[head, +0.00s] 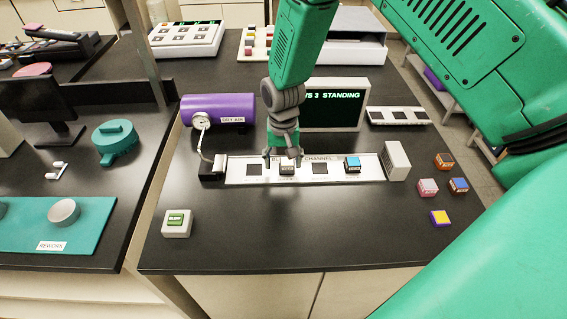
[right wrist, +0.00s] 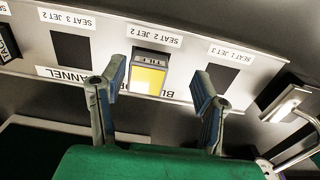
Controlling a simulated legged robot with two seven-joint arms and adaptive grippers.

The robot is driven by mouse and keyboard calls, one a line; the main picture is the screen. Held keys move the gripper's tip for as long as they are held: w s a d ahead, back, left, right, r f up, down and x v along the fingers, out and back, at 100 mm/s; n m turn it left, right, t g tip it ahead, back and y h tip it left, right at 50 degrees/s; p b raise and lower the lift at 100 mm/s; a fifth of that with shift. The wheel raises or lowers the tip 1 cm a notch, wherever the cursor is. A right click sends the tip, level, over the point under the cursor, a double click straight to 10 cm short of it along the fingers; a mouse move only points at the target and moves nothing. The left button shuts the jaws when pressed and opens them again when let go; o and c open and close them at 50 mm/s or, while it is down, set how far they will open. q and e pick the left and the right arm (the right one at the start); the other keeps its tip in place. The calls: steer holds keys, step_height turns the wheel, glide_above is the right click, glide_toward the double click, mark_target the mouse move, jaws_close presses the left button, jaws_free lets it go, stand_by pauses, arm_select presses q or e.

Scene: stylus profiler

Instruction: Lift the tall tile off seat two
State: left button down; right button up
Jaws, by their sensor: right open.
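The tile at seat two (right wrist: 149,75) is a block with a yellow face and a dark labelled side, standing in the light channel plate (right wrist: 105,32) under the label "SEAT 2 JET 2". In the head view this tile (head: 287,169) is partly covered by my right gripper (head: 282,153), which points down over it. In the right wrist view my right gripper (right wrist: 160,88) is open, one finger to each side of the tile, with visible gaps. Its height above the tile is hard to tell. Seats one and three show as empty dark squares. My left gripper is out of view.
A blue-topped tile (head: 352,163) stands farther right in the channel. A grey block (head: 395,160) closes the right end; a purple air cylinder (head: 218,108) and a dark display (head: 338,104) stand behind. Several loose tiles lie at right. The front counter is mostly clear.

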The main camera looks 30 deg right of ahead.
mark_target(289, 162)
steer(key=shift+f, duration=0.5)
steer(key=shift+d+f, duration=0.1)
steer(key=shift+f, duration=0.2)
steer(key=shift+d+f, duration=0.45)
steer(key=shift+d, duration=0.65)
steer(key=c, duration=0.5)
steer(key=shift+a, duration=0.25)
steer(key=c, duration=0.7)
steer(key=shift+a, duration=0.3)
steer(key=shift+o, duration=1.1)
steer(key=shift+a+r, duration=0.1)
steer(key=shift+a, duration=0.4)
jaws_close()
steer(key=shift+d+r, duration=0.1)
steer(key=shift+d, duration=0.25)
steer(key=shift+d+r+p, duration=0.1)
steer(key=shift+d+p, duration=0.3)
steer(key=shift+d, duration=0.2)
steer(key=shift+r, duration=0.1)
steer(key=shift+a+r, duration=0.25)
steer(key=shift+a, duration=0.2)
steer(key=shift+a+r, duration=0.1)
steer(key=shift+a, duration=0.3)
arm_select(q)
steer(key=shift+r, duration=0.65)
arm_select(e)
steer(key=shift+d, duration=0.1)
